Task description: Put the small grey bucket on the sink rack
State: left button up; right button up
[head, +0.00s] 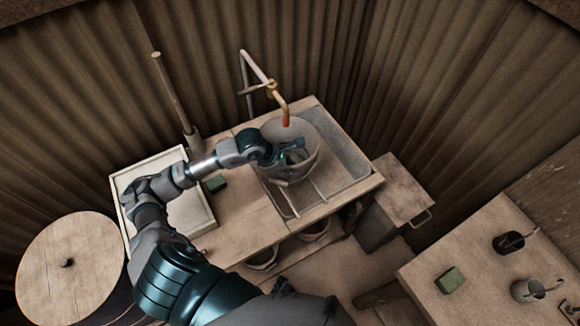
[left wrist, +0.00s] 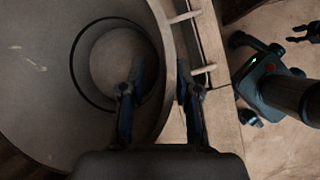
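The grey bucket (head: 305,165) is upright over the sink, on or just above the thin bars of the sink rack (head: 291,202); contact is hard to tell. In the left wrist view, the bucket (left wrist: 60,140) fills the left side, empty inside, and rack bars (left wrist: 203,70) stick out beside it. My left gripper (head: 296,148) is at the bucket's rim. In the left wrist view, the left gripper (left wrist: 159,88) has one finger inside the bucket and one outside, with a gap on the inner side of the wall. A dark claw-like shape at the upper right edge may be my right gripper (left wrist: 306,31).
The tap (head: 284,110) hangs over the bucket's far rim. A side table (head: 485,285) at right holds two mugs and another green block. A round lidded barrel (head: 70,285) stands at lower left.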

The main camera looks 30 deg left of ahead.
pick_arm(q)
jog(key=shift+d+r, duration=0.2)
jog(key=shift+d, duration=0.1)
jog(key=v, duration=1.1)
jog(key=shift+s+r+b, duration=0.2)
jog(key=shift+r+b, duration=0.1)
jog(key=shift+r, duration=0.05)
pick_arm(e)
jog(key=shift+w+d+r, duration=0.15)
jog(key=shift+w+r, duration=0.3)
jog(key=shift+w, duration=0.3)
pick_arm(q)
jog(key=shift+a, duration=0.2)
pick_arm(e)
jog(key=shift+s, duration=0.15)
